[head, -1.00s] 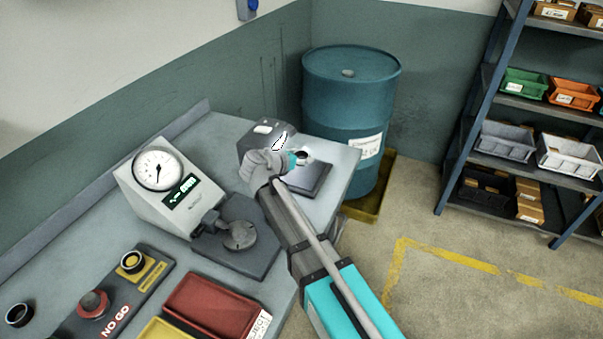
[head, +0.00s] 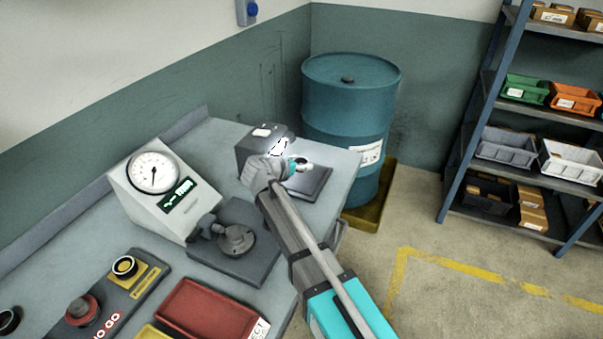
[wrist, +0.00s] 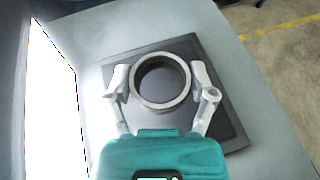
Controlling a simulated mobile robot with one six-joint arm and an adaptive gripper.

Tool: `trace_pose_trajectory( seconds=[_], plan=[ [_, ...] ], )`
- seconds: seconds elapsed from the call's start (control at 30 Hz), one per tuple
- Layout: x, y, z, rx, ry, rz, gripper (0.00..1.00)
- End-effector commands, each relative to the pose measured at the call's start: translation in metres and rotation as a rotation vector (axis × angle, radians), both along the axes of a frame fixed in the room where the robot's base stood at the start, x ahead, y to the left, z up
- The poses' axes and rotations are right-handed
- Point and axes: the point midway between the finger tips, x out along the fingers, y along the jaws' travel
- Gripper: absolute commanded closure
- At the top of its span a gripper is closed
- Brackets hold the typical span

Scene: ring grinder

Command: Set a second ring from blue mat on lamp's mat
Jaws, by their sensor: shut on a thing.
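A metal ring (wrist: 161,83) sits between the two fingertips of my gripper (wrist: 162,92) in the wrist view, and the fingers are shut on it from both sides. The ring is over the dark square lamp's mat (wrist: 228,125); I cannot tell whether it touches the mat. In the head view my gripper (head: 300,166) is at the lamp's mat (head: 312,188), beside the dark lamp box (head: 262,137) with its bright panel. My arm hides part of the mat there. No second ring shows on the visible part of this mat. I cannot make out a blue mat.
A dial gauge (head: 153,178) with a dark base stands left of my arm. A blue drum (head: 350,100) stands behind the bench corner.

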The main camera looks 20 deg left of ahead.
Motion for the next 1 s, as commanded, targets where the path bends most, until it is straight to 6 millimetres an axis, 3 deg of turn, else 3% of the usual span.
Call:
trace_pose_trajectory(
  seconds=[0.3, 0.93, 0.97, 1.0],
  plan=[
    [0.0, 0.001, -0.029, 0.0, 0.0, 0.001, 0.81],
    [0.0, 0.001, -0.035, -0.001, 0.0, 0.001, 0.81],
    [0.0, 0.001, -0.034, 0.0, 0.0, 0.001, 0.22],
    [0.0, 0.001, -0.034, 0.0, 0.0, 0.001, 0.15]
  ],
)
